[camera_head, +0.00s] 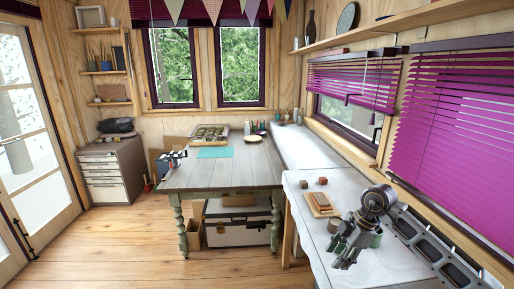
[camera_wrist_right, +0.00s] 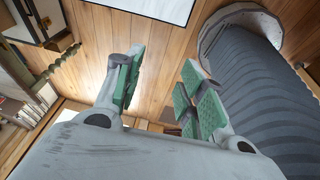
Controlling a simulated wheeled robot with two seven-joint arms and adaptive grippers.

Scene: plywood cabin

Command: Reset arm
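My right gripper (camera_head: 352,243) shows at the lower right of the head view, with my right arm behind it. It is over the white-topped bench (camera_head: 312,234). In the right wrist view the two fingers with green pads (camera_wrist_right: 160,84) stand apart, with nothing between them. My left gripper is not in either view.
A wooden tray (camera_head: 319,207) with small blocks and two loose cubes, one brown (camera_head: 323,181), lie on the bench beside my right gripper. A green-legged table (camera_head: 221,179) stands further back, with a teal mat (camera_head: 215,152). A drawer cabinet (camera_head: 105,172) stands at left. The floor at front left is clear.

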